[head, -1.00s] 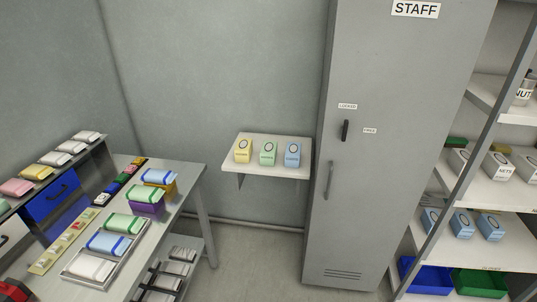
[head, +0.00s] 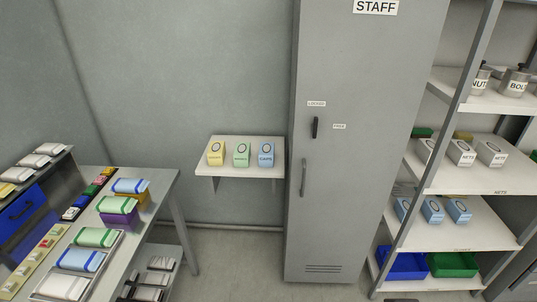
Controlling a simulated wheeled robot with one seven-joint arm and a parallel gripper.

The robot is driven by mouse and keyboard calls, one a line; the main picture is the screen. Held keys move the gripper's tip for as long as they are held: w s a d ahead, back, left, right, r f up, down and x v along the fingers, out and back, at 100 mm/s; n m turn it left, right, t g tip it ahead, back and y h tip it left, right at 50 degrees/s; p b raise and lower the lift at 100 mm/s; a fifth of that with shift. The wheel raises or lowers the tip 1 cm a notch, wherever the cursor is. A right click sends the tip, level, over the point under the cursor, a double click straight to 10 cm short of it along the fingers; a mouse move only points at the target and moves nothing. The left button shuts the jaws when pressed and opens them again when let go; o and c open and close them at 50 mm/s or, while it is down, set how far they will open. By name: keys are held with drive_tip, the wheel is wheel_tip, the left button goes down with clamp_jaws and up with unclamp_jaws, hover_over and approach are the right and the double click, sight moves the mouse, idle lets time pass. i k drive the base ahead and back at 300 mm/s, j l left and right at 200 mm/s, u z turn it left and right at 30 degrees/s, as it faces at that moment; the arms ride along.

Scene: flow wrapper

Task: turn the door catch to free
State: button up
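The door catch (head: 315,128) is a small dark upright handle on the grey STAFF locker (head: 365,160). It stands vertical, below the LOCKED label (head: 317,104) and to the left of the FREE label (head: 339,126). A longer grey pull handle (head: 304,178) is lower on the same door. The locker door looks closed. My gripper is not in view.
A wall shelf (head: 240,172) with three small boxes is left of the locker. A workbench (head: 150,185) with wrapped packs stands at the left. A storage rack (head: 455,183) with boxes and bins is at the right. Floor in front of the locker looks clear.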

sight(314, 125)
drive_tip(key=i+j+u, duration=0.25)
drive_tip(key=i+j, duration=0.15)
drive_tip(key=i+j+u, duration=0.3)
drive_tip(key=i+j, duration=0.15)
drive_tip(key=j, duration=0.1)
